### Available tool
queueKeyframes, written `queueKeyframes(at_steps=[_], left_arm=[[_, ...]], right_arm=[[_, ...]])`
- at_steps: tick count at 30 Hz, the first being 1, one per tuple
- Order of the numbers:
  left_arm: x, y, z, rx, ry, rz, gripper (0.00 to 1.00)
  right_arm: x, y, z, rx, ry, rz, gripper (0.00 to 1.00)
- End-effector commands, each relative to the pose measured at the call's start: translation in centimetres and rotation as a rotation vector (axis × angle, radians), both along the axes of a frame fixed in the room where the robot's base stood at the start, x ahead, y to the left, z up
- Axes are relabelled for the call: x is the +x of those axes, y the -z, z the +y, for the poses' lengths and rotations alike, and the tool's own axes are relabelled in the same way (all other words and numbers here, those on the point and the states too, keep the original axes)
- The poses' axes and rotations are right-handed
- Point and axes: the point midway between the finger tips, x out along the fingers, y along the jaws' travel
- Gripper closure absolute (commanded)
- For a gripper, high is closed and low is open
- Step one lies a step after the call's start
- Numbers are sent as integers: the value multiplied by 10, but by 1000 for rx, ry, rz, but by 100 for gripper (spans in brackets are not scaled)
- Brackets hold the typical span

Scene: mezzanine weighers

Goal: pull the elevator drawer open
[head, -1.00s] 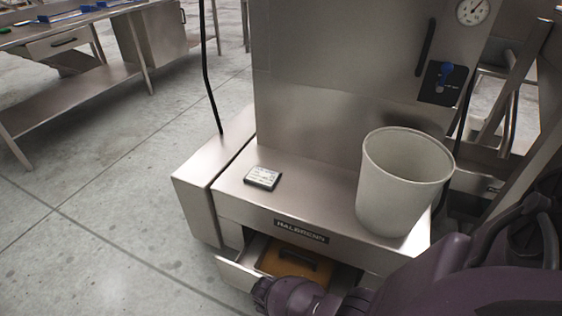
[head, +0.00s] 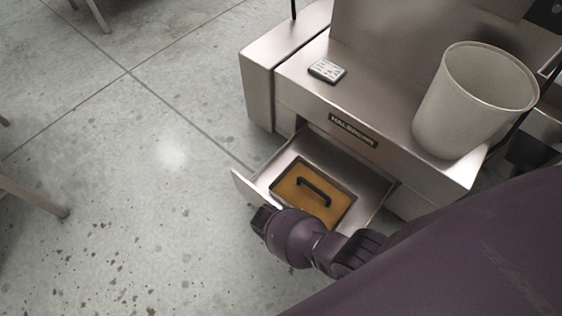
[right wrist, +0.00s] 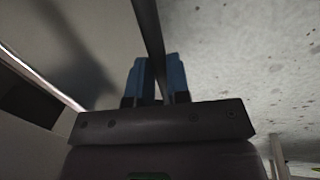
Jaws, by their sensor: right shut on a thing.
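The elevator drawer (head: 252,187) is a grey metal drawer low in the steel cabinet under the HALBRENN label. In the head view it stands well out, with its inside showing. In it lies an orange-brown panel (head: 336,208) with a black bar handle. My right arm reaches across the drawer's near side, hiding part of its front. In the right wrist view my right gripper (right wrist: 160,80) has its blue fingers on both sides of a thin dark bar (right wrist: 148,30) at the drawer front. It is shut on this bar. My left gripper is not in view.
A pale bucket (head: 470,105) stands on the cabinet ledge (head: 385,95) at the right. A small white-faced block (head: 327,71) lies on the same ledge. The concrete floor (head: 130,190) left of the drawer is clear, apart from table legs (head: 38,198) at the left edge.

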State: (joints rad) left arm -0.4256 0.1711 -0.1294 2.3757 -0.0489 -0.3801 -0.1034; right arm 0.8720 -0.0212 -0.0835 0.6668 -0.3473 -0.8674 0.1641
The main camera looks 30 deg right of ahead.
Motion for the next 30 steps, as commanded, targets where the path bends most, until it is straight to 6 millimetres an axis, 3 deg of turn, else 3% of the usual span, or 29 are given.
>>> queueKeyframes(at_steps=[11, 12, 17, 26, 30], left_arm=[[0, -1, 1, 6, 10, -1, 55], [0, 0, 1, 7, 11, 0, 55], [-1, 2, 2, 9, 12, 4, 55], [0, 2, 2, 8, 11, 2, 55], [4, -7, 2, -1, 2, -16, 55]], right_arm=[[-3, 2, 1, -1, 0, 6, 100], [-4, 2, 1, -1, 1, 6, 82], [-3, 2, 1, -1, 1, 5, 58], [-1, -1, 1, 0, 0, 1, 58], [2, -14, 3, 0, 0, -5, 58]])
